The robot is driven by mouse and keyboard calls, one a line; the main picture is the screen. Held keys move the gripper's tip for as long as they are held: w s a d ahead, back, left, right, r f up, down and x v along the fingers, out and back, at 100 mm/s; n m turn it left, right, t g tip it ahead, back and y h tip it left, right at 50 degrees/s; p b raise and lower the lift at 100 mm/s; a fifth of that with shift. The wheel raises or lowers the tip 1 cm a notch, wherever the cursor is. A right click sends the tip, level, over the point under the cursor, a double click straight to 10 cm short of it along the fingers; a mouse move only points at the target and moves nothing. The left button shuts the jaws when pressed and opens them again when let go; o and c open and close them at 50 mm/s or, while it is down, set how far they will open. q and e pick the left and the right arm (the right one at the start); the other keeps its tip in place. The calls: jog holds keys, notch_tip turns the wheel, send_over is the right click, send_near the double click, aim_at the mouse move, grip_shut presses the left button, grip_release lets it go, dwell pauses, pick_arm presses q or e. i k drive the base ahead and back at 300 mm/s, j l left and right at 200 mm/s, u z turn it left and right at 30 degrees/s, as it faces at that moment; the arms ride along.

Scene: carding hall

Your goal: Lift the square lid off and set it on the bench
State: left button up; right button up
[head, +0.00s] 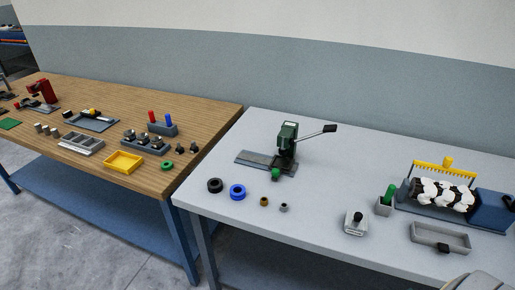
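A small pale square box (355,228) stands on the grey bench (300,226), right of the middle. A light square lid with a black knob (358,216) appears to sit on top of it; the seam between lid and box is too small to make out. Neither of my grippers shows in the head view. A rounded grey piece at the bottom right edge is probably part of my arm, without fingers in sight.
Right of the box are a grey tray (426,238), a green-handled tool in a holder (385,204) and a machine with a black-and-white roller (441,194). Bare bench lies left of the box.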

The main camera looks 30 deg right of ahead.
aim_at(356, 220)
jog(key=z, duration=1.8)
